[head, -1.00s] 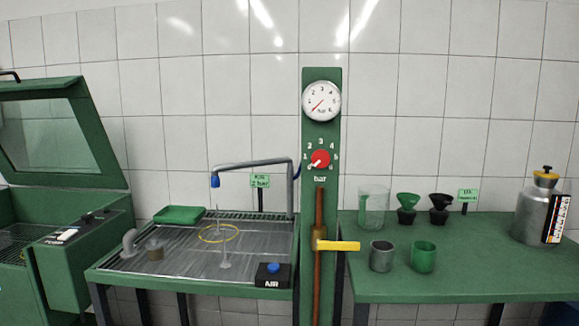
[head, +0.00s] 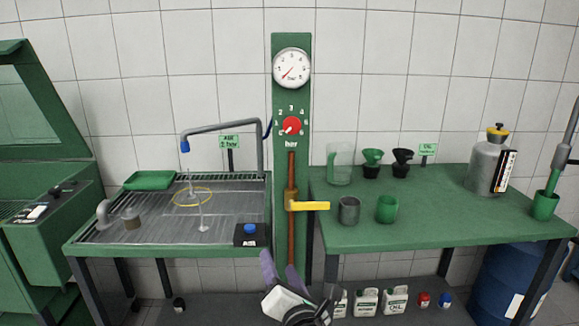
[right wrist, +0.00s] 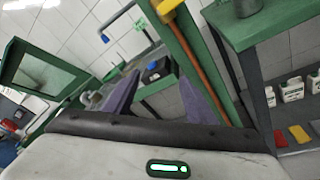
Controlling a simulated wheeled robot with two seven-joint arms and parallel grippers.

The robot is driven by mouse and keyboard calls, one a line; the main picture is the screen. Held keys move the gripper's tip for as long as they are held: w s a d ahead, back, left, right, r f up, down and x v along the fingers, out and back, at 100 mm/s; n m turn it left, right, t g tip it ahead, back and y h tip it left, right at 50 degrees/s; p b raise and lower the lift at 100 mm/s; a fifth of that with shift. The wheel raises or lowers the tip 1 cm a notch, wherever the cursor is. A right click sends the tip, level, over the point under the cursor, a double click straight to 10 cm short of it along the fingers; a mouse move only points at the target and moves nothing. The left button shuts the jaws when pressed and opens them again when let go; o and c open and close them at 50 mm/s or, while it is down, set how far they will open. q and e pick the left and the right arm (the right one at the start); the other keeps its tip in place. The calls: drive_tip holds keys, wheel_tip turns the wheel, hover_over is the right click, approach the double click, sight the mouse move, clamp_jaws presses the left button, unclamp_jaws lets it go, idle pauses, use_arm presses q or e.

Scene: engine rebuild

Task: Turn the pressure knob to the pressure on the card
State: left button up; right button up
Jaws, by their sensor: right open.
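The red pressure knob (head: 292,125) sits on the green post (head: 280,165), inside a ring of numbers above the word "bar". Its white pointer faces the lower left, at the low end. The round white gauge (head: 291,68) is above it, with its red needle toward the lower left. The green card (head: 229,141) stands behind the wash tray and reads "AIR" and a bar value too small to read surely. My right gripper (head: 279,260) is low in front of the post, well below the knob, open and empty. Its purple fingers also show in the right wrist view (right wrist: 160,70). My left gripper is not in view.
A yellow lever (head: 308,206) sticks out from the pipe below the knob. The wash tray (head: 95,235) with a bent grey tube is left. The green bench (head: 430,230) with cups, funnels and a canister (head: 490,170) is right. The space before the knob is clear.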

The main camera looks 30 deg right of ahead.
sight(292, 127)
drive_tip(key=w+d+r+n+t+h+p, duration=0.1)
drive_tip(key=d+r+n+t+h, duration=0.15)
drive_tip(key=r, duration=0.85)
drive_tip(key=w+d+r+n+t+h+p, duration=0.15)
drive_tip(key=r+n+h, duration=0.25)
drive_tip(key=r, duration=0.8)
drive_tip(key=shift+g, duration=0.3)
drive_tip(key=x, duration=0.5)
drive_tip(key=d+p+x, duration=0.1)
drive_tip(key=x, duration=0.2)
drive_tip(key=shift+d, duration=0.2)
drive_tip(key=shift+w+d, duration=0.2)
drive_tip(key=shift+w, duration=0.15)
drive_tip(key=shift+c, duration=0.2)
drive_tip(key=shift+m, duration=0.25)
drive_tip(key=c, duration=1)
